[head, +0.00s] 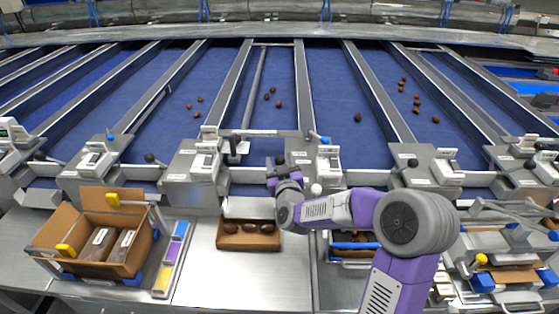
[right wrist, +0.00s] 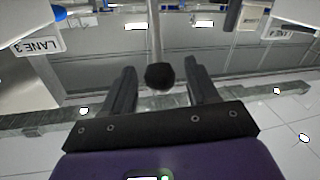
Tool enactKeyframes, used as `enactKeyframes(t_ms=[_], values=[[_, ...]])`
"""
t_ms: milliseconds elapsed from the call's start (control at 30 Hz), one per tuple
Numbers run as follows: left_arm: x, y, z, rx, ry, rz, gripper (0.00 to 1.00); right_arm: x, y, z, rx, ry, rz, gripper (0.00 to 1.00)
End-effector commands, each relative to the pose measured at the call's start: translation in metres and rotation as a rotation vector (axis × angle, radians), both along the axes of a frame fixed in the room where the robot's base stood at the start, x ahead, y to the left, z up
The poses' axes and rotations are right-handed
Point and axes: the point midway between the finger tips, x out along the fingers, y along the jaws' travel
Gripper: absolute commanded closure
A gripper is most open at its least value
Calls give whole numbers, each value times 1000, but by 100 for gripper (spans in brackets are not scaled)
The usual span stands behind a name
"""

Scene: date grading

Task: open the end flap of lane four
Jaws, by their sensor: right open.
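My right gripper (head: 279,172) is at the end of a lane, between two grey label units, in the head view. In the right wrist view my right gripper (right wrist: 159,70) is open, its dark fingers on either side of a round black knob (right wrist: 159,76). The knob is on a thin rod, with a gap visible to each finger. A grey panel (right wrist: 105,68) lies behind it. An upside-down LANE 3 label (right wrist: 40,45) shows at the left of that view. No lane four label is readable. My left gripper is not in view.
A cardboard tray of dates (head: 226,240) stands on the bench below my right gripper. An open carton (head: 75,219) is at left. Other black knobs (head: 150,158) and (head: 412,162) stand at neighbouring lane ends. Blue lanes (head: 325,90) with scattered dates run behind.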

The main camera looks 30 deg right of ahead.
Motion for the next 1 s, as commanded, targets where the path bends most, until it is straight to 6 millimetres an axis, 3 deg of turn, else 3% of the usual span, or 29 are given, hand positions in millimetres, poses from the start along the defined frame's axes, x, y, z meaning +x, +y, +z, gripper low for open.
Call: enactKeyframes(t_ms=[400, 800, 1000], values=[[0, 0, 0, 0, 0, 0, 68, 9, -4, 0, 0, 0, 0, 41], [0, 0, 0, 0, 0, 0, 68, 9, -4, 0, 1, 0, 0, 100], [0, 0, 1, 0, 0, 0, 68, 9, -4, 0, 1, 0, -1, 100]])
